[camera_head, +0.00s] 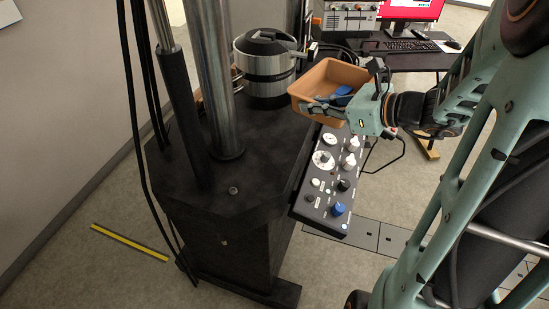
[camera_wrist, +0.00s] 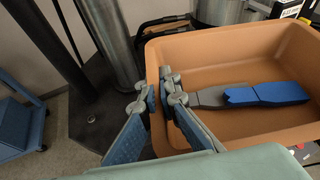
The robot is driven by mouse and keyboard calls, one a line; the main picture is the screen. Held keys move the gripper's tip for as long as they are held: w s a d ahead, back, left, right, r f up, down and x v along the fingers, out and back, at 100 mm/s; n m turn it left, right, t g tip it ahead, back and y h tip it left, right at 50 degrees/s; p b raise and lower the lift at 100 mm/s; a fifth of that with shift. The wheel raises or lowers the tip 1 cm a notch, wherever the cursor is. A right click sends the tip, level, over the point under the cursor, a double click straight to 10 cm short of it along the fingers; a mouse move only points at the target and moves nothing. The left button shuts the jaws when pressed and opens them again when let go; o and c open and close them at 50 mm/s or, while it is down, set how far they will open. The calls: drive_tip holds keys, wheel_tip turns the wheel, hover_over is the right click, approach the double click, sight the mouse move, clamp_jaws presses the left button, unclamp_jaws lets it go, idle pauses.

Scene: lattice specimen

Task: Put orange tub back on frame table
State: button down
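The orange tub (camera_head: 327,78) is in my gripper (camera_head: 318,107), by the right edge of the black frame table (camera_head: 265,140) and above the control panel in the head view. In the wrist view, the tub (camera_wrist: 240,55) fills the right side. My gripper's two blue-padded fingers (camera_wrist: 157,95) straddle the tub's left wall, one outside and one inside, and appear closed on it. A tool with a blue handle and grey end (camera_wrist: 262,94) lies inside the tub. The tub's underside is hidden, so contact below it cannot be told.
A round metal vessel (camera_head: 268,62) stands at the table's back, with a steel column (camera_head: 212,80) at the left. A control panel (camera_head: 328,180) with knobs is along the right side. The table top between column and panel is clear. A desk (camera_head: 415,60) with a monitor stands behind.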

drive_tip(key=s+f+n+g+y+b, duration=0.1)
drive_tip(key=s+n+g+y+b, duration=0.15)
drive_tip(key=s+b, duration=0.55)
drive_tip(key=shift+n+g, duration=0.35)
drive_tip(key=w+a+f, duration=0.1)
drive_tip(key=a+f, duration=0.2)
drive_tip(key=w+a+f+b, duration=0.1)
drive_tip(key=w+a+f, duration=0.1)
drive_tip(key=a+f, duration=0.1)
drive_tip(key=w+a+f+b, duration=0.1)
drive_tip(key=a+f, duration=0.1)
drive_tip(key=a, duration=0.3)
drive_tip(key=shift+w+a+f, duration=0.2)
drive_tip(key=shift+w+f, duration=0.05)
drive_tip(key=shift+f, duration=0.15)
drive_tip(key=shift+w+a+f, duration=0.1)
drive_tip(key=shift+a+f, duration=0.25)
drive_tip(key=shift+f, duration=0.1)
drive_tip(key=shift+w+a+f+h+b, duration=0.1)
drive_tip(key=shift+f+b, duration=0.1)
drive_tip(key=shift+f, duration=0.4)
drive_tip(key=shift+s+a+f+h+b, duration=0.1)
drive_tip(key=shift+f+b, duration=0.15)
drive_tip(key=shift+f, duration=0.35)
drive_tip(key=shift+w+a+f+h+b, duration=0.1)
drive_tip(key=shift+f+b, duration=0.1)
drive_tip(key=shift+f, duration=0.4)
